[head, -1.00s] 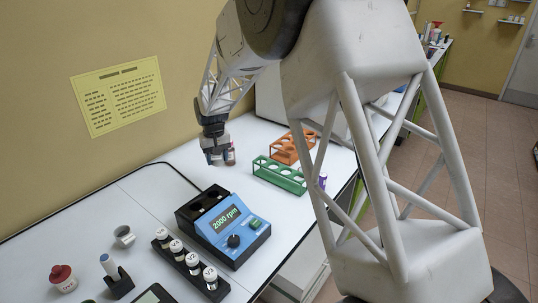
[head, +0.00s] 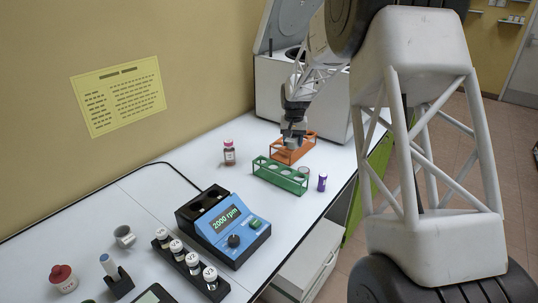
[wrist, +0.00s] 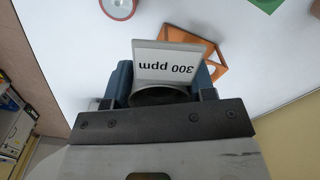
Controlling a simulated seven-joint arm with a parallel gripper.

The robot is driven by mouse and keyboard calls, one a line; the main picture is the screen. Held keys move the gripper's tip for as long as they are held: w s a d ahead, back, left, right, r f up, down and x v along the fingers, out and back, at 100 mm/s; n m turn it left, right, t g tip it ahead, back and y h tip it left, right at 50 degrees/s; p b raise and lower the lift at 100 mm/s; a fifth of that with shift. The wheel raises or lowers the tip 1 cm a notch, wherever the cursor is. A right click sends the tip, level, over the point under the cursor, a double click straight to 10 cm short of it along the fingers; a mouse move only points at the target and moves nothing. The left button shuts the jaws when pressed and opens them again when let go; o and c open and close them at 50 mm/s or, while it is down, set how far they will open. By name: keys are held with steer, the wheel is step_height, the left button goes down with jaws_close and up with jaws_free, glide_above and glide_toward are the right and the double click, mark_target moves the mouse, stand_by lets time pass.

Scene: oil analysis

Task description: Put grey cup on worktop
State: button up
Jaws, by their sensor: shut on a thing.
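My gripper (head: 293,132) is over the orange rack at the back of the worktop (head: 200,285). It is shut on a grey cup (head: 292,144) that carries a pale plate reading "300 ppm". In the wrist view the cup (wrist: 160,96) sits between the blue finger pads, its dark round opening showing and the plate pointing away from my wrist. The cup's lower part is hidden, and I cannot tell whether it touches the rack. Another small grey cup-like piece (head: 124,236) lies tilted on the worktop at the left.
The orange rack (head: 308,148) and green rack (head: 280,176) stand close by, with a purple-capped vial (head: 322,183) beside them. A brown bottle (head: 229,153) stands left. A blue 2000 rpm device (head: 235,232) is nearer. White worktop is clear between bottle and device.

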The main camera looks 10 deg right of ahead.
steer(key=d+m, duration=0.3)
steer(key=d, duration=1.3)
steer(key=shift+s+d, duration=0.2)
steer(key=shift+d, duration=0.15)
glide_above(331, 165)
steer(key=shift+s+a+f, duration=0.1)
steer(key=shift+a+f, duration=0.05)
steer(key=shift+f, duration=3)
steer(key=shift+f, duration=0.1)
steer(key=shift+f, duration=1.8)
steer(key=shift+f, duration=0.1)
steer(key=o, duration=1)
